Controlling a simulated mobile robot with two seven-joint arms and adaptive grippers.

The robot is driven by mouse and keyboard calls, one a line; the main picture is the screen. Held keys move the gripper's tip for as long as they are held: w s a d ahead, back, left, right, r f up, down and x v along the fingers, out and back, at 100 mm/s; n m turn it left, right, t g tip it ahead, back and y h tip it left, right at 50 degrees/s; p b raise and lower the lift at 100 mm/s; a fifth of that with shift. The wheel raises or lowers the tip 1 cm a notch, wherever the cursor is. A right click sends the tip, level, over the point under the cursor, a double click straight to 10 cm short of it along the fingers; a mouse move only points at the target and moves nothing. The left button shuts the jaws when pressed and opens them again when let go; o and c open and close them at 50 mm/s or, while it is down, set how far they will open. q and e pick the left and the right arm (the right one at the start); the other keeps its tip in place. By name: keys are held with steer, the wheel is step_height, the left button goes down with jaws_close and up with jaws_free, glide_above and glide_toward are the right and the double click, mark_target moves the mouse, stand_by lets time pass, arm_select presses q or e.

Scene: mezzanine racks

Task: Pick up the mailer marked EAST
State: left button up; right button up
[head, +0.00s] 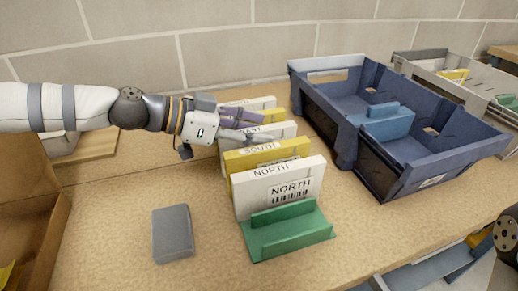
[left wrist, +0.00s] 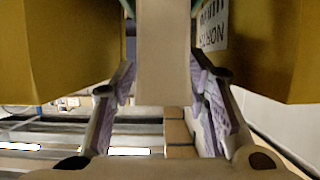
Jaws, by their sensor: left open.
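A white mailer (head: 284,130) with its label partly hidden, showing "AST", stands on edge in the row, behind the yellow SOUTH mailer (head: 270,154) and the white NORTH mailer (head: 284,185). My left gripper (head: 252,126) is open at the top of this white mailer and hides part of its label. In the left wrist view, a pale mailer edge (left wrist: 164,50) lies between the two open fingers (left wrist: 165,78), with yellow mailers on both sides. I cannot tell whether the fingers touch it.
A green rack (head: 290,234) holds the row, with more mailers (head: 255,102) behind. Blue bins (head: 430,165) stand to the right and a grey bin (head: 432,68) beyond. A grey block (head: 172,233) lies front left, near a cardboard box (head: 52,235). Bench space lies between.

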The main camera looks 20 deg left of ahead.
arm_select(q)
steer(key=shift+w+d+f, duration=0.3)
steer(key=shift+w+d, duration=0.05)
steer(key=shift+d, duration=0.05)
steer(key=shift+r, duration=0.1)
jaws_close()
